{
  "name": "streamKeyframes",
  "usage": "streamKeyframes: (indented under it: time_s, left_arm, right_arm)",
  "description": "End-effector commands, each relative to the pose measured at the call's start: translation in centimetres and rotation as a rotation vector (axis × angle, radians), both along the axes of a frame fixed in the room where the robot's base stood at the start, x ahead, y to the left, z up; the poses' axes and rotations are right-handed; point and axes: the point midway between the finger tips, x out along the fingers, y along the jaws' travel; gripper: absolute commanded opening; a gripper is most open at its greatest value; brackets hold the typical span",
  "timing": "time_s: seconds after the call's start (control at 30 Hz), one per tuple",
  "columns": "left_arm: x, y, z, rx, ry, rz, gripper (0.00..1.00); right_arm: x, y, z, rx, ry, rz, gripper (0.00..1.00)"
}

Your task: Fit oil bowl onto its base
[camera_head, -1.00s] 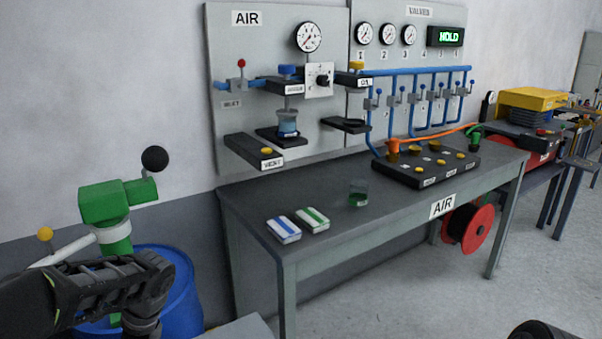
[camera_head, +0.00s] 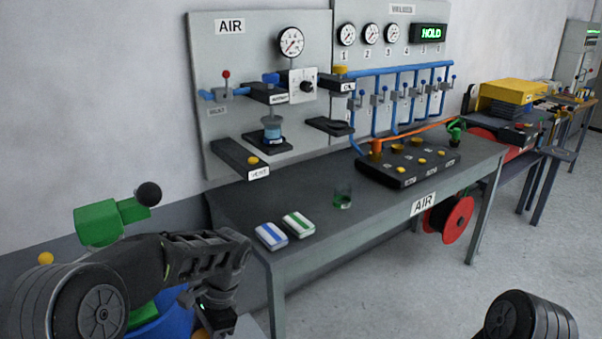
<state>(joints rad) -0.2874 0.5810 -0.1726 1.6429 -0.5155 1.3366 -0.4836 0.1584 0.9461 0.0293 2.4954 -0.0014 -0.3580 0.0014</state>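A small clear bowl with green at its bottom (camera_head: 343,199), seemingly the oil bowl, stands upright on the grey table. A black block with a yellow cap (camera_head: 340,81) and a small white label, seemingly the oil base, is on the wall panel above it. An empty-looking black holder (camera_head: 330,126) juts out below that block. My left gripper (camera_head: 222,322) points down at the lower left, well short of the table objects and the bowl. Its fingers are too dark and small to read. Of my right arm only a rounded link shows at the bottom right; its gripper is out of view.
Blue-striped and green-striped packs (camera_head: 298,224) lie left of the bowl on the table (camera_head: 385,207). A black valve box (camera_head: 408,165) with an orange hose stands behind it. A bluish bowl (camera_head: 271,129) sits in the left holder. A blue barrel (camera_head: 165,325) and green-handled pump are near my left arm.

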Motion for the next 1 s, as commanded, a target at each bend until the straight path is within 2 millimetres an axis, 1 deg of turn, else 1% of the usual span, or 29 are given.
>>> streamKeyframes:
  time_s: [0.03, 0.13, 0.5, 0.57, 0.8, 0.9, 1.0]
  left_arm:
    - [0.0, -1.1, 0.6, 0.002, 0.002, -0.029, 0.00]
    - [0.0, -2.2, 0.5, 0.001, 0.001, -0.060, 0.00]
    - [0.0, -2.4, 0.6, 0.000, 0.000, -0.052, 0.00]
    - [0.0, -2.3, 0.5, -0.001, 0.001, -0.007, 0.00]
    - [0.0, -2.3, 0.5, 0.001, 0.000, 0.335, 0.00]
    - [0.0, -2.4, 0.6, -0.001, -0.001, 0.387, 0.00]
    - [0.0, -2.4, 0.6, -0.001, -0.001, 0.387, 0.00]
  right_arm:
    - [0.0, 0.0, 0.9, 0.000, 0.000, 0.000, 0.31]
    - [0.0, 0.0, 1.1, 0.000, 0.000, 0.000, 0.31]
    - [0.0, 0.0, 0.9, 0.000, 0.000, 0.000, 0.31]
    - [0.0, 0.0, 0.9, 0.000, 0.000, 0.000, 0.31]
    - [0.0, 0.0, 0.9, 0.000, 0.000, 0.000, 0.31]
    - [0.0, 0.0, 0.9, 0.000, 0.000, 0.000, 0.31]
    - [0.0, 0.0, 0.9, 0.000, 0.000, 0.000, 0.31]
